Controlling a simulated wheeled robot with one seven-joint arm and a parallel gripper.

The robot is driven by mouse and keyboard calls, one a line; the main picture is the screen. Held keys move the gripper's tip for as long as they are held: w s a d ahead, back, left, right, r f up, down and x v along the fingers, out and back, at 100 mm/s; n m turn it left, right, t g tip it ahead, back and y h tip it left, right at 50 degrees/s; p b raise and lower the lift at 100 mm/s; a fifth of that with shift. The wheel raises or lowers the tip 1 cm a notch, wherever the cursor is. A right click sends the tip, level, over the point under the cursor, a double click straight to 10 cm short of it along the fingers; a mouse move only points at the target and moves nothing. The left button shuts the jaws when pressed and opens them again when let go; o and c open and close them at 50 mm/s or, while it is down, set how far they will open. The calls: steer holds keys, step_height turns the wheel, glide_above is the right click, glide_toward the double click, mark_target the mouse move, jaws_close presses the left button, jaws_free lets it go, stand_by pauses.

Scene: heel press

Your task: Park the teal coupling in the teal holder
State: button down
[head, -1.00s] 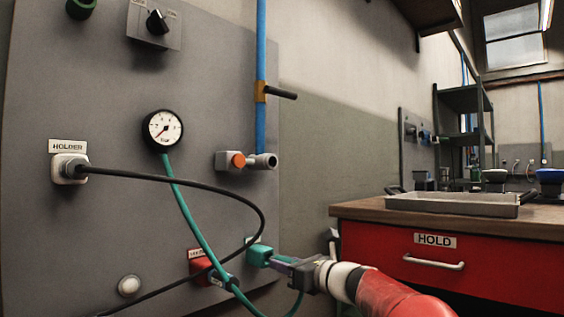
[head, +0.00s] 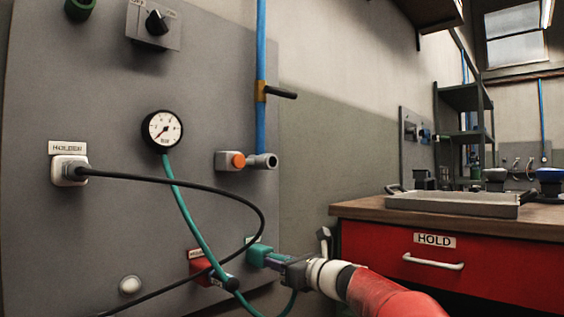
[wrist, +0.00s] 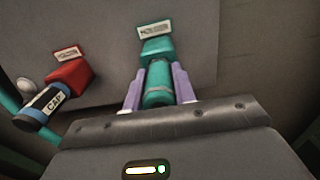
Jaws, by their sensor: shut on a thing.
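The teal holder (head: 257,251) sits low on the grey panel, and in the wrist view it is a teal block (wrist: 156,49) under a small label. The teal coupling (wrist: 158,84) is a cylinder lined up straight with the holder, its front end meeting the holder's face. I cannot tell how deep it sits. My gripper (wrist: 159,78) is shut on the coupling, with one purple finger along each side. In the head view my gripper (head: 275,262) is right up against the holder and mostly hides the coupling.
A teal hose (head: 189,213) runs from the gauge (head: 162,130) down past my gripper. A black cable (head: 190,181) loops across the panel. A red drawer cabinet (head: 455,262) stands right.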

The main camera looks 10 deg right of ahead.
steer(key=c, duration=1.1)
jaws_free()
steer(key=shift+o, duration=0.2)
steer(key=v, duration=0.8)
steer(key=s+a+f+n+g+h+p, duration=0.1)
steer(key=s+a+f+n+g+p, duration=0.15)
steer(key=s+n, duration=0.3)
steer(key=s+a+f+n+g+h+p, duration=0.1)
steer(key=s+a+n+g+p, duration=0.1)
steer(key=s+a+n, duration=0.35)
steer(key=s+a+f+n+g+h+p, duration=0.1)
steer(key=s+a+f+n+g+p, duration=0.2)
steer(key=s, duration=0.4)
steer(key=s+d+f+n+h+p, duration=0.1)
steer(key=s+d+f+n+h, duration=0.2)
steer(key=s+n, duration=0.4)
steer(key=s+d+f+n+g+h+p, duration=0.1)
steer(key=s+d+f+n+h+p, duration=0.1)
steer(key=s+n, duration=0.5)
steer(key=s+d+f+h, duration=0.1)
steer(key=s+d+h, duration=0.1)
steer(key=d, duration=0.1)
steer(key=shift+n+h, duration=0.3)
steer(key=shift+n, duration=0.1)
